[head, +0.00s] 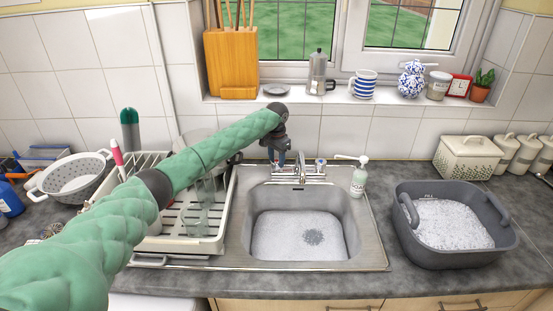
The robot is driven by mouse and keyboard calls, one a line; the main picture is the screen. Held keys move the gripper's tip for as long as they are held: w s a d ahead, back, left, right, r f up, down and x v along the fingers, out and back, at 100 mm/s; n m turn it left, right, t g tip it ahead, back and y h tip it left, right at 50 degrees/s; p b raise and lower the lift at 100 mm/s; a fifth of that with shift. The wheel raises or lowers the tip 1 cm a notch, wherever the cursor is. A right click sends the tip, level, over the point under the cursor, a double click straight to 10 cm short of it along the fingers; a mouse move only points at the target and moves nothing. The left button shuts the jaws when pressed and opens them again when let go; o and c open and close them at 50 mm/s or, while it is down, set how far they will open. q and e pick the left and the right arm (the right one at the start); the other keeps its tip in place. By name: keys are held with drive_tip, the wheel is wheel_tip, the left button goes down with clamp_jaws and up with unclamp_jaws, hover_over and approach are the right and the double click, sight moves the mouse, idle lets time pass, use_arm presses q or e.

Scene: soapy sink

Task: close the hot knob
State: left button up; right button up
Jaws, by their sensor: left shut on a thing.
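The tap (299,173) stands behind the sink (245,215), with a knob at each side. My left arm reaches in from the left over the dish rack, and my left gripper (281,157) points down at the tap's left knob, the hot knob. The gripper is shut on this knob and hides most of it, so how far it is turned cannot be told. The tap's right knob (320,163) is free and in plain sight. The sink holds soapy, foamy water with a dark drain spot. My right gripper is not in view.
A soap bottle (358,178) stands right of the tap. A grey tub (465,260) of foam sits on the right counter. The dish rack (190,243) with a glass lies under my left arm. A colander (73,177) is at the left. The windowsill above holds several small items.

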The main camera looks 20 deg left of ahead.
sight(276, 160)
use_arm(q)
drive_tip(key=shift+r, duration=0.1)
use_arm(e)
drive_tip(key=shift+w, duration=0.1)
use_arm(q)
drive_tip(key=o, duration=1)
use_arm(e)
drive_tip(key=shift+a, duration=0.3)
use_arm(q)
drive_tip(key=shift+r, duration=0.1)
drive_tip(key=shift+r+b, duration=0.35)
drive_tip(key=shift+b, duration=0.05)
wheel_tip(276, 160, up, 5)
drive_tip(key=shift+r+b, duration=0.2)
drive_tip(key=shift+b, duration=0.9)
drive_tip(key=shift+a+r, duration=0.1)
drive_tip(key=shift+r, duration=0.6)
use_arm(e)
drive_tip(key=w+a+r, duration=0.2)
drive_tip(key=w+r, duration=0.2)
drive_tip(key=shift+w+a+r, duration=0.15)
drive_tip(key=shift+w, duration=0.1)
